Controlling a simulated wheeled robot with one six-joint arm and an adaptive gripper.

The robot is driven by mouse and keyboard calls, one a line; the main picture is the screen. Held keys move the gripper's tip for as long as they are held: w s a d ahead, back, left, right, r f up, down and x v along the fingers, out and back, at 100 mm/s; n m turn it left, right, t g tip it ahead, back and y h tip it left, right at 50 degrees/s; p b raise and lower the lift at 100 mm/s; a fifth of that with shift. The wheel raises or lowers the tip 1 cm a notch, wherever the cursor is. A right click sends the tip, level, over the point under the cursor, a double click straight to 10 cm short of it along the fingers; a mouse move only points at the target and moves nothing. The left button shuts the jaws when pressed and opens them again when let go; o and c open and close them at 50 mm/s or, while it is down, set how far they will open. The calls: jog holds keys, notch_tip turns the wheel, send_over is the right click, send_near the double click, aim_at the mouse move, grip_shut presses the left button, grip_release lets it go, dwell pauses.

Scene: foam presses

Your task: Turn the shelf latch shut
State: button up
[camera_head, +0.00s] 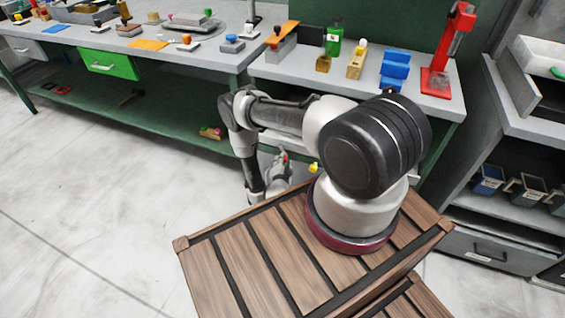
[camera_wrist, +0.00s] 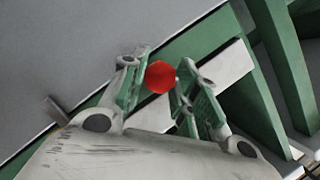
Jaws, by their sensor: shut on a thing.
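A round red knob (camera_wrist: 160,77), which I take to be the shelf latch's handle, shows in the wrist view. My gripper (camera_wrist: 162,84) is shut on it, with one finger on either side. A pale flat bar (camera_wrist: 234,64) runs slantwise behind the fingers; I cannot tell whether it belongs to the latch. In the head view my gripper (camera_head: 279,168) is low in front of the workbench, beside a small red spot (camera_head: 285,157). The latch's pivot and its angle are hidden.
A small yellow thing (camera_head: 313,168) is right of my gripper. Green frame bars (camera_wrist: 285,60) stand close by. The floor (camera_head: 90,190) at left is clear.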

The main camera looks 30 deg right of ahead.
jog(key=m+t, duration=0.2)
jog(key=m, duration=0.2)
jog(key=shift+s+f, duration=0.1)
jog(key=shift+f, duration=0.05)
jog(key=shift+d+m, duration=0.1)
jog(key=shift+m, duration=0.2)
dwell(0.3)
jog(key=o, duration=1)
jog(key=f+v, duration=0.1)
jog(key=v, duration=1.1)
jog(key=shift+r, duration=0.35)
